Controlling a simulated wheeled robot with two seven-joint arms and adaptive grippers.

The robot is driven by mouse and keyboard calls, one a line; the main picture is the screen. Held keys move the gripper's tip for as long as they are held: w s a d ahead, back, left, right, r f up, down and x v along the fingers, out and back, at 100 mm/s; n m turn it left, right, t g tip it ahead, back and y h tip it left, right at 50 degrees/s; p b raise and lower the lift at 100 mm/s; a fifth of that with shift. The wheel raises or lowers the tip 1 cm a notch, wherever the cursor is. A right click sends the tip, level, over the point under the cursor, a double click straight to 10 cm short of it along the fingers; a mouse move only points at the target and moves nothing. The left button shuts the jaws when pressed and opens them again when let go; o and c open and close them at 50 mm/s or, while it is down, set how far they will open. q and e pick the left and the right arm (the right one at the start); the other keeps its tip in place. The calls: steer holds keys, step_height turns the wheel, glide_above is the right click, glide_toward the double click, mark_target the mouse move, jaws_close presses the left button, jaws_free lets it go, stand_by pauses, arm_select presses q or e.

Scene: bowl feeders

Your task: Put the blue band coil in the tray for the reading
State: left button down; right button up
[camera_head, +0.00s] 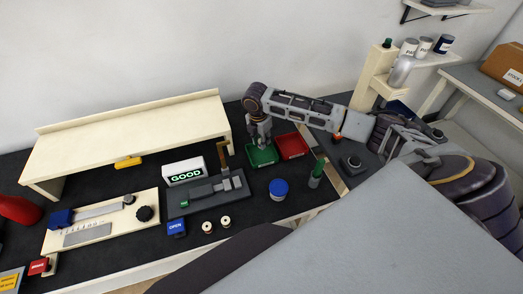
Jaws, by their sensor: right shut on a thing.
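My right gripper (262,142) reaches in from the right and points down over the green tray (262,157). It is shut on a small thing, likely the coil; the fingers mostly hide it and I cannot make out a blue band. The red tray (292,146) is just right of the green one and looks empty. A white display (184,172) reads "GOOD" in green. The grey measuring fixture (208,192) stands in front of it. My left gripper is not in view.
Two small cream spools (207,227) stand in front of the fixture beside a blue OPEN block (177,228). A blue round container (278,188) and a green-topped post (316,173) stand near the trays. A cream raised shelf (130,133) fills the back left.

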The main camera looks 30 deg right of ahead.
steer(key=shift+f, duration=1.3)
steer(key=shift+f, duration=1.9)
steer(key=shift+f, duration=0.1)
steer(key=o, duration=1)
steer(key=shift+s+a+r, duration=0.1)
steer(key=shift+a+r, duration=0.15)
steer(key=shift+r, duration=1.8)
steer(key=shift+s+a+r, duration=0.1)
steer(key=shift+a+r, duration=0.1)
steer(key=shift+r, duration=1.8)
steer(key=shift+s+a+r, duration=0.1)
steer(key=shift+a+r, duration=0.15)
steer(key=shift+r, duration=1.8)
steer(key=shift+w, duration=0.1)
